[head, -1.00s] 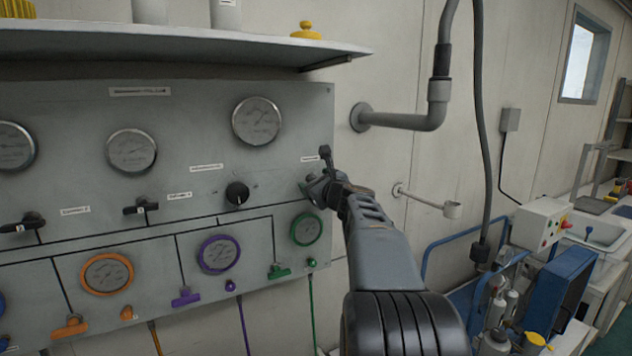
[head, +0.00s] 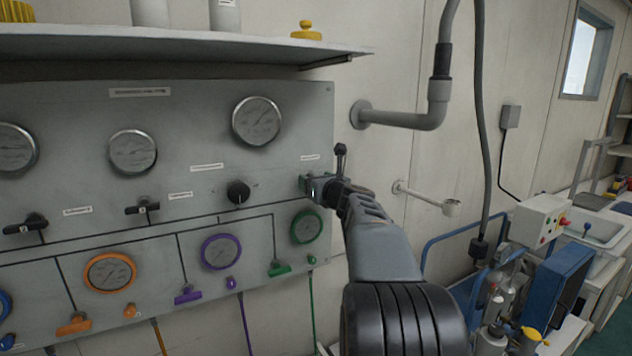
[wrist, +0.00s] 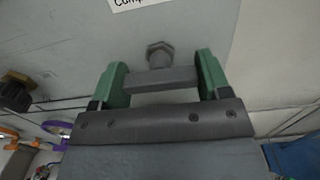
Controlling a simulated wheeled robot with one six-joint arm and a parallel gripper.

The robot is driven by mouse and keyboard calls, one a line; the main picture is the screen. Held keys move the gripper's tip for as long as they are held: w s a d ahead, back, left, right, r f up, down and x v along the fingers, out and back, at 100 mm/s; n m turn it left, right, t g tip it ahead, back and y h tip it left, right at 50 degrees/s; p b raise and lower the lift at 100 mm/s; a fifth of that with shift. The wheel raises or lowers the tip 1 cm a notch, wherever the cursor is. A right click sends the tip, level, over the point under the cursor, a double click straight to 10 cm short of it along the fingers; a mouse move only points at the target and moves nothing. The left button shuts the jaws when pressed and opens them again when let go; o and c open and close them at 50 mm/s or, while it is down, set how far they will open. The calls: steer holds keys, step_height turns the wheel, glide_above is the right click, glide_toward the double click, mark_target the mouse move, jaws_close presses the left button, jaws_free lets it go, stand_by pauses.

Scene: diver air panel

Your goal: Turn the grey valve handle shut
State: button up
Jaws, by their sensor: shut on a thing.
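The grey valve handle (wrist: 160,80) is a short flat bar below a round bolt-like hub (wrist: 159,54) on the grey panel (wrist: 80,40). My gripper (wrist: 162,74) is shut on the bar, with one green finger against each end. In the wrist view the bar lies level between the fingers. In the head view my gripper (head: 312,187) is at the panel's right edge, just under a small white label, and it mostly hides the handle.
A black knob (head: 238,192) and black valve handles (head: 142,208) sit left of my gripper. A green-ringed gauge (head: 307,227) is just below it. A shelf (head: 180,45) juts out above the panel. A grey pipe (head: 400,121) and a small wall bracket (head: 430,199) are to the right.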

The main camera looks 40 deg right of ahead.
steer(key=o, duration=0.9)
steer(key=shift+s, duration=0.1)
steer(key=s+b, duration=0.1)
steer(key=s, duration=0.3)
steer(key=s+a, duration=0.1)
steer(key=s, duration=0.4)
steer(key=s+a+b, duration=0.1)
steer(key=s, duration=0.3)
steer(key=shift+s+b, duration=0.25)
steer(key=shift+b, duration=0.1)
